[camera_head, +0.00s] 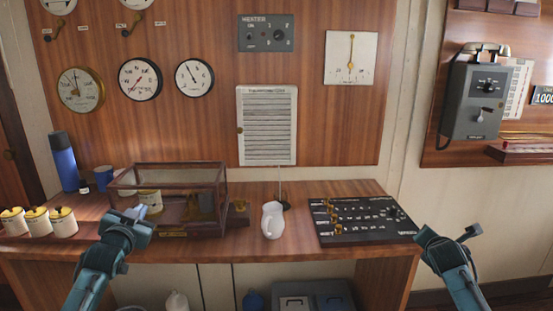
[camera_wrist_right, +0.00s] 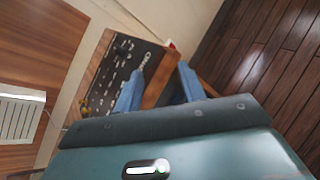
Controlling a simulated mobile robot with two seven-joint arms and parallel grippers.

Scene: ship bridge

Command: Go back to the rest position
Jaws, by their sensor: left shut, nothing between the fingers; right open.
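My left gripper (camera_head: 139,211) is in the head view at the lower left, in front of the wood-framed glass case (camera_head: 205,172). It is shut with nothing between its fingers. My right gripper (camera_head: 450,234) is at the lower right, near the right end of the desk and beside the black control panel (camera_head: 362,221). In the right wrist view its two blue fingers (camera_wrist_right: 160,84) are apart and empty, with the panel (camera_wrist_right: 118,68) showing beyond them.
A wooden desk (camera_head: 290,243) runs below the gauges. On it are a white jug (camera_head: 272,220), yellow-lidded canisters (camera_head: 37,221), a blue flask (camera_head: 63,161) and a blue mug (camera_head: 103,178). A grey telephone (camera_head: 478,98) hangs on the right wall. Dark floor (camera_wrist_right: 255,60) lies beyond the desk.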

